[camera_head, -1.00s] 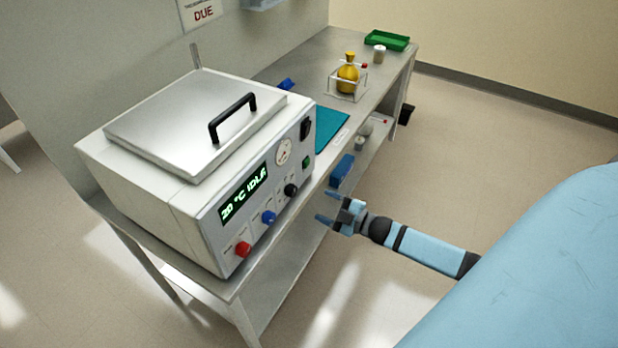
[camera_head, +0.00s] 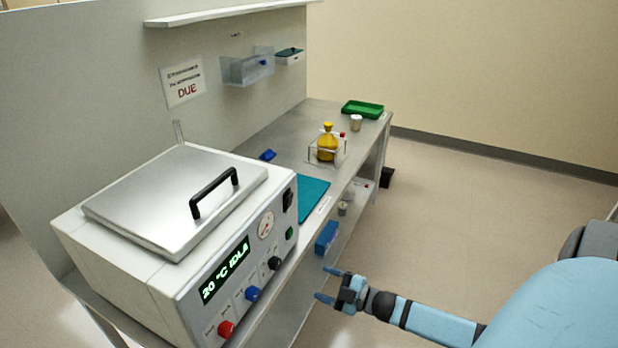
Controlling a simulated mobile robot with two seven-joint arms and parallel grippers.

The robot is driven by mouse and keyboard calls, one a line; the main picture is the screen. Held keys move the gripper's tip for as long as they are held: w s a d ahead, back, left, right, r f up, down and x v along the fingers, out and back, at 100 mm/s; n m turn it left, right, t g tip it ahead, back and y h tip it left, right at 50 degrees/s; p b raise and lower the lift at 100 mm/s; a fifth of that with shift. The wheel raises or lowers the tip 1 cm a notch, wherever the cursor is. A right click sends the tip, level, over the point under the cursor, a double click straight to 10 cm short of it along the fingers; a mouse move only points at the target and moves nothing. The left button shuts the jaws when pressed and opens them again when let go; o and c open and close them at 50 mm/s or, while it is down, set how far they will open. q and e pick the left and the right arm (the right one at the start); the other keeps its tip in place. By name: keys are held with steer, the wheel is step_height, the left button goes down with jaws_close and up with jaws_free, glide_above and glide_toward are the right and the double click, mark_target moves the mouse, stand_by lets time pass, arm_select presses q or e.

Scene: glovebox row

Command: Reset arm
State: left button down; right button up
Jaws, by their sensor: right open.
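My right gripper (camera_head: 328,285) is at the lower middle of the head view, on the end of my light-blue arm, which comes in from the right. Its two blue fingers are spread apart, with nothing between them. It is in front of the bench, to the right of the white bath unit, and appears apart from both. My left arm and gripper do not show.
A white bath unit (camera_head: 130,268) with a closed metal lid stands on the bench (camera_head: 285,150). Farther back are a teal mat (camera_head: 313,192), a yellow flask (camera_head: 327,146) in a clear stand and a green tray (camera_head: 362,109). A blue box (camera_head: 327,238) is below. Floor at right is clear.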

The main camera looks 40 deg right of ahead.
steer(key=s+a+r+m+g+h+p, duration=0.1)
steer(key=s+a+m+g+p, duration=0.1)
steer(key=s+a+m+p, duration=0.2)
steer(key=s+a+r+m+g+h+p, duration=0.2)
steer(key=s+a+m, duration=0.4)
steer(key=a, duration=1.2)
steer(key=s+g+p, duration=0.1)
steer(key=s+p, duration=0.1)
steer(key=s, duration=0.2)
steer(key=shift+a+r+g+h, duration=0.2)
steer(key=shift+g+h, duration=0.1)
steer(key=shift+s, duration=0.1)
